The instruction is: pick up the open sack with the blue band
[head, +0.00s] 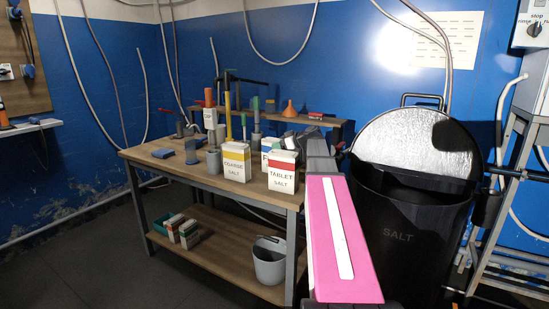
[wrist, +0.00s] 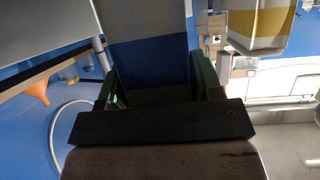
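The sack with the blue band (head: 267,152) stands on the wooden table in the head view, mostly hidden behind the red-banded TABLET SALT sack (head: 282,176). The yellow-banded COARSE SALT sack (head: 236,164) stands to its left. In the wrist view, a pale thing with a broad blue band (wrist: 148,58), apparently that sack, fills the space between the green fingers of my gripper (wrist: 155,82). The fingers lie along its two sides, but I cannot tell whether they press on it. A yellow-banded sack (wrist: 258,24) shows at upper right in the wrist view.
The table (head: 160,155) also carries a grey cup (head: 214,162), a blue block (head: 163,153) and several upright tools. An orange funnel (head: 289,109) stands at the back. A black SALT bin (head: 405,230) with its lid up stands at right, close to my pink arm.

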